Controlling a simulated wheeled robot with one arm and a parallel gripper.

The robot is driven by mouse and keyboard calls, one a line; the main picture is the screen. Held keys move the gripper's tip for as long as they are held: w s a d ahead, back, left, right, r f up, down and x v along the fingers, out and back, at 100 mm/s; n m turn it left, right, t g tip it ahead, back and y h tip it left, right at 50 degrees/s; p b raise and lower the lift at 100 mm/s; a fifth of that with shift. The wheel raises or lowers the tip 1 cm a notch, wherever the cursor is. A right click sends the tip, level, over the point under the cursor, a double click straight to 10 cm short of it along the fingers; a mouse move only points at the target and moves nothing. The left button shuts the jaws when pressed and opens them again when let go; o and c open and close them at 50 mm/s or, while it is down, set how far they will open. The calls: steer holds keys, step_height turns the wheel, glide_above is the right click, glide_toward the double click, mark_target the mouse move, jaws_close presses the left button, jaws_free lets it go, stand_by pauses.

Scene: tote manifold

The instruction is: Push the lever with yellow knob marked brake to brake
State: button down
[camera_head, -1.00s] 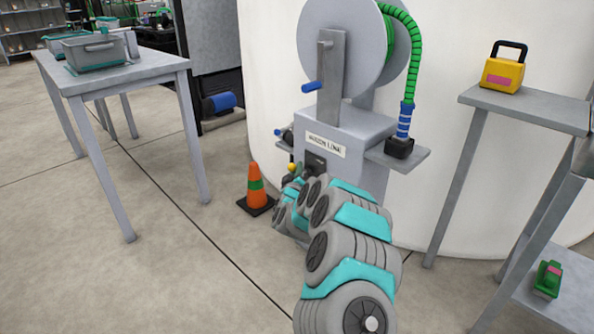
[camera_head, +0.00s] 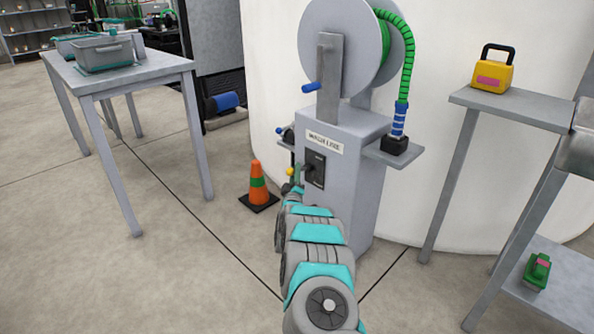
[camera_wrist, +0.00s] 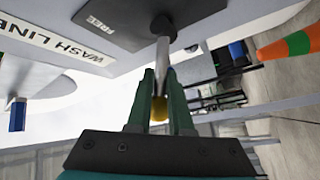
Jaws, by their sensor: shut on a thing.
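The lever is a metal rod (camera_wrist: 162,52) that comes out of a dark plate (camera_wrist: 125,22) with the word FREE readable in the wrist view. Its yellow knob (camera_wrist: 159,108) sits between the two green fingers of my gripper (camera_wrist: 159,85), which is shut on the lever at the knob. In the head view the yellow knob (camera_head: 291,171) shows small at the left of the dark plate (camera_head: 315,168) on the grey wash line cabinet (camera_head: 345,190). My gripper is mostly hidden there behind my arm. I cannot read the word brake in either view.
An orange cone (camera_head: 258,185) with a green band stands on the floor left of the cabinet. A hose reel (camera_head: 340,45) is on top. A small shelf (camera_head: 410,158) juts out at the right. A grey table (camera_head: 135,72) stands left, with open floor between.

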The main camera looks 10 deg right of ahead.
step_height(320, 180, down, 6)
steer(key=n+t+y+b, duration=0.5)
steer(key=n+y, duration=0.6)
steer(key=n, duration=0.3)
steer(key=shift+w+a+t+b, duration=0.25)
steer(key=shift+w+t+b, duration=0.05)
steer(key=shift+b, duration=0.25)
steer(key=shift+n, duration=0.5)
steer(key=c, duration=0.8)
jaws_free()
steer(key=shift+c, duration=0.2)
steer(key=v, duration=0.7)
steer(key=shift+s+d+f, duration=0.2)
steer(key=shift+f, duration=0.1)
